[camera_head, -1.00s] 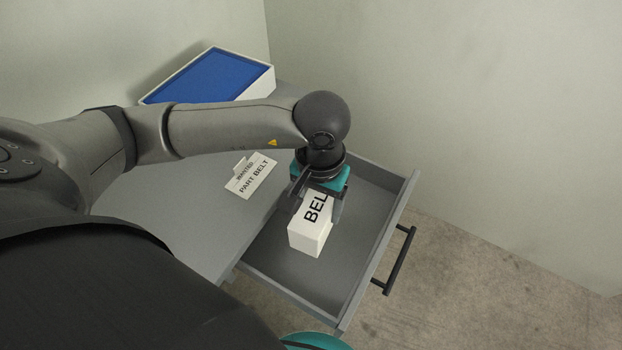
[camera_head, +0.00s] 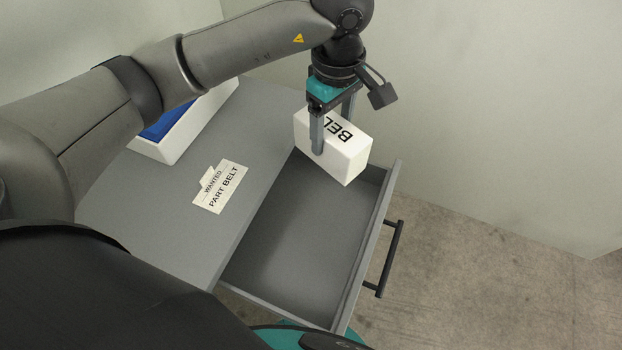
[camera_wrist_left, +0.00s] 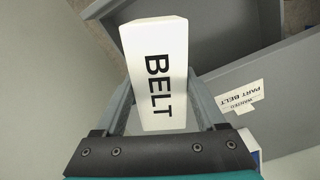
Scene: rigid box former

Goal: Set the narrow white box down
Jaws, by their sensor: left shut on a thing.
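The narrow white box (camera_head: 345,155), marked BELT, is held in my left gripper (camera_head: 333,140) above the far end of the open drawer (camera_head: 293,255). The gripper is shut on the box, with a finger on each side. In the left wrist view the box (camera_wrist_left: 157,100) sits between the two fingers (camera_wrist_left: 163,108) with its BELT label facing the camera. The drawer looks empty, though the box hides its far end. My right gripper is not in view.
A grey cabinet top (camera_head: 150,210) lies left of the drawer, with a card (camera_head: 221,187) reading WANTED PART BELT on it. A white tray with a blue inside (camera_head: 172,148) stands at the back left. The drawer's black handle (camera_head: 391,260) sticks out to the right.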

